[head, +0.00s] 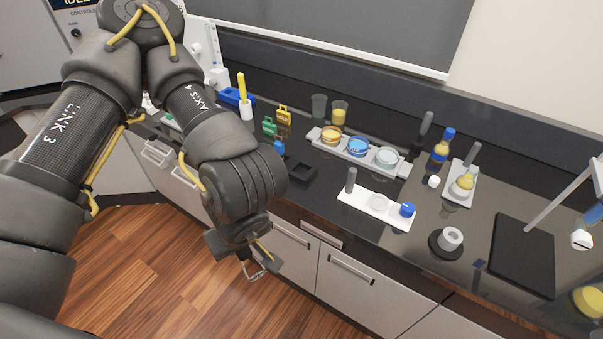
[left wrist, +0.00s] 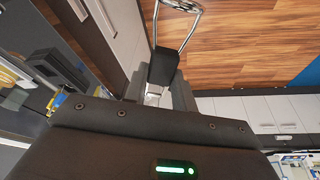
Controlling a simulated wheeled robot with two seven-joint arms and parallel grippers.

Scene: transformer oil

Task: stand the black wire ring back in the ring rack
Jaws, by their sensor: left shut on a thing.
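My left gripper (head: 258,268) hangs in front of the counter, over the floor, and is shut on the black wire ring. The ring shows as a pale metal wire loop (left wrist: 181,7) with a black block (left wrist: 163,67) between the fingers in the left wrist view. In the head view the loop is small and partly hidden by the gripper. I cannot tell for certain which thing is the ring rack. A low black frame (head: 301,172) lies on the counter near small green (head: 269,127), yellow (head: 284,115) and blue (head: 279,147) pieces. My right gripper is not in view.
A white tray with several dishes (head: 319,136) stands behind a smaller white tray (head: 358,202). A black mat (head: 522,255) and a round black base (head: 434,246) stand to the right. Cabinet handles (head: 352,270) project from the counter front. Clear wood floor (head: 150,270) lies below.

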